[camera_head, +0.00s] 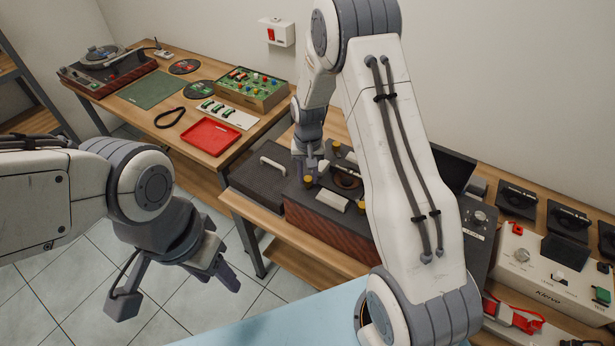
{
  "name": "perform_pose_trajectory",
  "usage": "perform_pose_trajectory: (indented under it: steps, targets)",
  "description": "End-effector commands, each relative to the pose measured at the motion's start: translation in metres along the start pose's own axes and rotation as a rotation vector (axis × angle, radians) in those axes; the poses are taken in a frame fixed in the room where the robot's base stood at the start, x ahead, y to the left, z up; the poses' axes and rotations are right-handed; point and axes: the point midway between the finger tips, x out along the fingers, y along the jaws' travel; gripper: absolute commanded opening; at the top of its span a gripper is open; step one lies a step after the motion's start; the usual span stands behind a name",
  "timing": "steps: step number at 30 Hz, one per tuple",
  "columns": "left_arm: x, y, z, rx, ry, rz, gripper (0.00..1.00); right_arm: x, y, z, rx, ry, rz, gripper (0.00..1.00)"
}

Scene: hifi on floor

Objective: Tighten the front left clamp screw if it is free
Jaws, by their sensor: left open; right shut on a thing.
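The dark hi-fi unit (327,226) with a reddish front sits on the wooden bench, its top facing up. A brass-yellow clamp screw (308,182) is at the front left of its top. My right gripper (308,173) points down there and is shut on this screw; the fingers hide part of it. Whether the screw is loose or tight cannot be told. Another yellow screw (336,144) shows behind, and one (361,206) beside my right arm. My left gripper (178,290) is open and empty above the tiled floor.
The left table holds a red tray (209,136), a green mat (151,90) and a turntable (105,68). A cream device (540,273) stands at right.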

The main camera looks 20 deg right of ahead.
Motion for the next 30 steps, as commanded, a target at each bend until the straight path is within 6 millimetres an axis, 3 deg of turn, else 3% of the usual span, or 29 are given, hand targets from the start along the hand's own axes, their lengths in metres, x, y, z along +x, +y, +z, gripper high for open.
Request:
perform_pose_trajectory:
  steps: [15, 30]
  targets:
    - [0.0068, -0.0005, 0.0004, 0.0, 0.0, 0.0, 0.5, -0.0003, 0.0005, 0.0008, 0.43, -0.003, 0.002, 0.0]
    - [0.0084, -0.0006, 0.0005, 0.0, 0.0, 0.0, 0.5, -0.0005, 0.0006, 0.0011, 0.587, -0.004, 0.002, 0.0]
